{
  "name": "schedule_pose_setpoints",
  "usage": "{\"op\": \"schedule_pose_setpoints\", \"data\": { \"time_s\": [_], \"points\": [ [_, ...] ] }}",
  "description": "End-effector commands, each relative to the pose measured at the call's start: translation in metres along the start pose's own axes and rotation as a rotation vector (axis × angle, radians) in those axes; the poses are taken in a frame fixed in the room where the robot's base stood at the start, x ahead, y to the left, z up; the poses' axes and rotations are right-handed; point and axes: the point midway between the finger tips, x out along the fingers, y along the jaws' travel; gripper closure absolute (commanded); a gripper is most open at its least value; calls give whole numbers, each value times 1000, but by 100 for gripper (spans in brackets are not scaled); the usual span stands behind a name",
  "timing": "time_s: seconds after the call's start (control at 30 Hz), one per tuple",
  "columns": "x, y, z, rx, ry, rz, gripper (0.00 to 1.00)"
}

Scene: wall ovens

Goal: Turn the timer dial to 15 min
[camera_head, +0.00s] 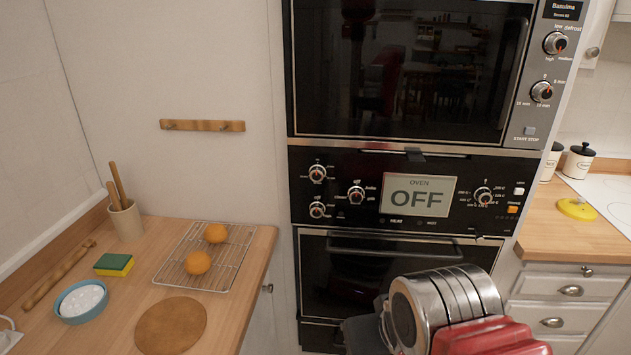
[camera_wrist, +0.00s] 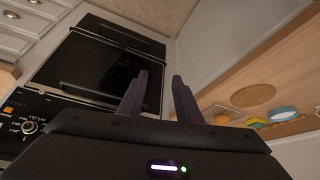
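The timer dial (camera_head: 542,91) is a round black-and-silver knob on the right-hand panel of the upper oven, with "5 min", "10 min" and "15 min" printed around it. A red mark shows on its face, but its exact setting is too small to read. A similar power dial (camera_head: 556,43) sits just above it. My gripper (camera_wrist: 158,97) shows two dark fingers spread apart with nothing between them in the wrist view. In the head view my arm stands low in front of the lower oven, well below the timer dial, and the fingers cannot be made out. The wrist view does not show the timer dial clearly.
The oven control panel (camera_head: 340,190) has several knobs and a display (camera_head: 418,197) reading OFF. A START STOP button (camera_head: 529,131) lies below the timer dial. The left counter holds oranges on a rack (camera_head: 233,262), a sponge (camera_head: 114,264) and a bowl (camera_head: 81,301).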

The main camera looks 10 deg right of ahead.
Motion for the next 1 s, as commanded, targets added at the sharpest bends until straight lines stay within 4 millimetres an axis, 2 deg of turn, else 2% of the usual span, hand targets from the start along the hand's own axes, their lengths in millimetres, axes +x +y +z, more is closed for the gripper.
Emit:
{"op": "schedule_pose_setpoints", "data": {
  "time_s": [0.07,0.2,0.37,0.7,1.0],
  "points": [
    [0,0,0,0,0,0,67],
    [2,1,-4,-14,9,2,57],
    [12,7,-26,-94,64,16,48],
    [50,22,-118,-456,303,123,48],
    [76,31,-193,-798,510,287,48]
  ]
}}
